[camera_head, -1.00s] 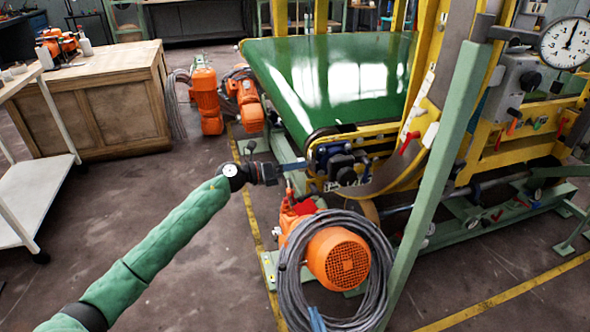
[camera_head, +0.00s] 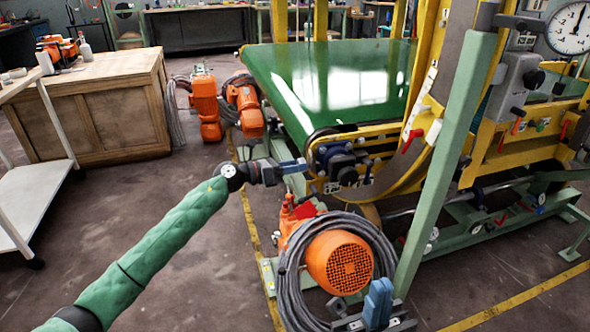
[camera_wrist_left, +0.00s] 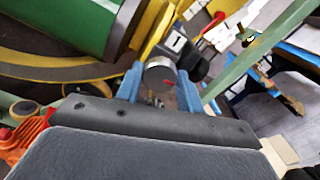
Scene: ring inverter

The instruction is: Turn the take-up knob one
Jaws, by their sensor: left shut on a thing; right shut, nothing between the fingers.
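My left gripper (camera_head: 300,166) reaches in from the left to the near corner of the green belt machine. Its blue fingers (camera_wrist_left: 159,92) stand apart in the left wrist view, with a round grey-and-dark knob (camera_wrist_left: 160,70) between them. The gripper is shut on this knob, beside a white plate marked 1 (camera_wrist_left: 177,42). The knob's lower part is partly hidden by the gripper body. In the head view the dark take-up unit (camera_head: 340,160) sits just right of the fingertips. My right gripper (camera_head: 378,302) is at the bottom, shut and empty.
An orange motor (camera_head: 340,262) ringed by a grey cable coil (camera_head: 295,285) stands below my left gripper. A green post (camera_head: 445,160) rises right of the knob area. A wooden cabinet (camera_head: 100,120) stands at the left.

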